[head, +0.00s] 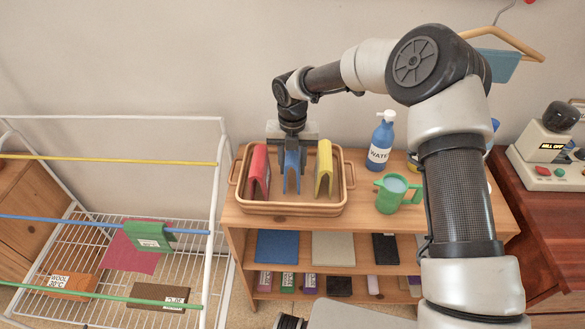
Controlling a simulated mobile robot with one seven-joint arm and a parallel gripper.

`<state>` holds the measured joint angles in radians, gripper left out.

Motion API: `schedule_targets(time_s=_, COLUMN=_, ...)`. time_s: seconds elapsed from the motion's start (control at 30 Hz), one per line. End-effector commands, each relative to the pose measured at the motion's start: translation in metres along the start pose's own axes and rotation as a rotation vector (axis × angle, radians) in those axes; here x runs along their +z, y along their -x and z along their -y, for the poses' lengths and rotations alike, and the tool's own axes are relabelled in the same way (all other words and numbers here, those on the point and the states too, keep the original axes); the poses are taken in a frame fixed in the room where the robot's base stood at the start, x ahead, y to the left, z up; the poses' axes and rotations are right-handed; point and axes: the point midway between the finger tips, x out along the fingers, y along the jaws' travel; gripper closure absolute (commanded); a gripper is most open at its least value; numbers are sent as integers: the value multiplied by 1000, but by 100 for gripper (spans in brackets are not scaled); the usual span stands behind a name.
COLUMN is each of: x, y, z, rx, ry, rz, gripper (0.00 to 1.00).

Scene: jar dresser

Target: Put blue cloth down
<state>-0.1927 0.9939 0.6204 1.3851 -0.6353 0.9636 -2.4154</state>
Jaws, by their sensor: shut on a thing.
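The blue cloth (292,172) is a folded, tent-like piece inside the tan tray (290,208) on top of the wooden shelf unit. My gripper (291,152) points down from above and is shut on the blue cloth's top. The cloth hangs upright between a red folded cloth (259,172) on its left and a yellow folded cloth (324,168) on its right. I cannot tell whether its lower edge touches the tray floor.
A blue water bottle (381,140) and a green jug (397,193) stand right of the tray. A white drying rack (216,190) with coloured bars is at left; a green cloth (149,237) hangs on its blue bar. My arm hides part of the shelf unit's right side.

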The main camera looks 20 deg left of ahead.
Motion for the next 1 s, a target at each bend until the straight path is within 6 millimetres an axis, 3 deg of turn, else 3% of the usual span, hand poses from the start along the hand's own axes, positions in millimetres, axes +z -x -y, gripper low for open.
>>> schedule_targets(time_s=0.1, x=0, y=-15, z=0, rx=0, ry=0, rz=-1, gripper=79)
schedule_targets(time_s=0.47, x=0, y=-20, z=0, rx=0, ry=0, rz=0, gripper=79)
schedule_targets(time_s=0.5, x=0, y=-18, z=0, rx=0, ry=0, rz=0, gripper=58)
schedule_targets(time_s=0.57, x=0, y=-18, z=0, rx=0, ry=0, rz=0, gripper=48)
schedule_targets(time_s=0.87, x=0, y=-17, z=0, rx=0, ry=0, rz=0, gripper=46)
schedule_targets(time_s=1.0, x=1, y=-8, z=0, rx=0, ry=-1, rz=1, gripper=46)
